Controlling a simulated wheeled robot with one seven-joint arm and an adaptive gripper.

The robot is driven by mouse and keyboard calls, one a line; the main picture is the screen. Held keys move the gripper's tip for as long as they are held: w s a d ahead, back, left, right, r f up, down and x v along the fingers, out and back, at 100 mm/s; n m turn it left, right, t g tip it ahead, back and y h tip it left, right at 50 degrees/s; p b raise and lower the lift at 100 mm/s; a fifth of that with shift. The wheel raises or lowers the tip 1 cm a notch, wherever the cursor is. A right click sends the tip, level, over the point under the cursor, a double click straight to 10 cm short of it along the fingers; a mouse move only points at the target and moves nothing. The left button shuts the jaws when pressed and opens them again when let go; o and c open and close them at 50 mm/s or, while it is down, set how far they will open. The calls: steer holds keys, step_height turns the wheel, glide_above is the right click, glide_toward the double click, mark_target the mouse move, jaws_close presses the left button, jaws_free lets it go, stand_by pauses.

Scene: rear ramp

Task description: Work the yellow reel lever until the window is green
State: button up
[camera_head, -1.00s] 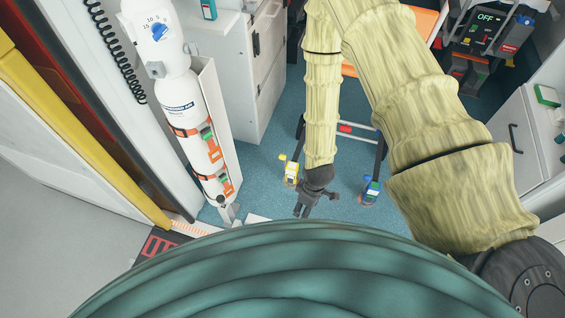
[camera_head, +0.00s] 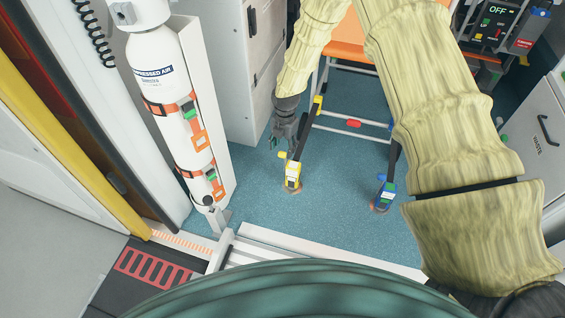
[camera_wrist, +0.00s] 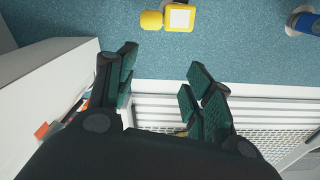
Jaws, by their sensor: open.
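The yellow reel (camera_head: 292,176) stands on the blue floor at the foot of the stretcher's left leg. Its short yellow lever (camera_head: 282,155) sticks out at its upper left. In the wrist view the reel (camera_wrist: 181,16) is at the top edge, with the lever's rounded end (camera_wrist: 151,19) to its left. Its window (camera_wrist: 179,18) looks white, not green. My gripper (camera_head: 284,137) is open and empty, just above the reel in the head view. In the wrist view the fingers (camera_wrist: 162,72) are spread below the reel, apart from it.
A blue reel (camera_head: 386,194) stands to the right at the other stretcher leg. A white air cylinder (camera_head: 170,95) and white cabinet (camera_head: 232,70) are on the left. A ramp edge (camera_head: 330,251) crosses the front. Blue floor (camera_head: 338,205) between the reels is clear.

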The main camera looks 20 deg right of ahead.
mark_target(283, 154)
steer(key=w+n+b, duration=0.1)
steer(key=w, duration=0.1)
steer(key=w+d+n+b, duration=0.1)
steer(key=w, duration=0.1)
steer(key=shift+w+n+b, duration=0.25)
steer(key=shift+n+b, duration=0.05)
steer(key=shift+n, duration=0.1)
steer(key=shift+d, duration=0.1)
step_height(283, 154, down, 10)
steer(key=b, duration=0.4)
steer(key=shift+w+f+b, duration=0.1)
steer(key=shift+f+b, duration=0.1)
steer(key=shift+b, duration=0.1)
jaws_close()
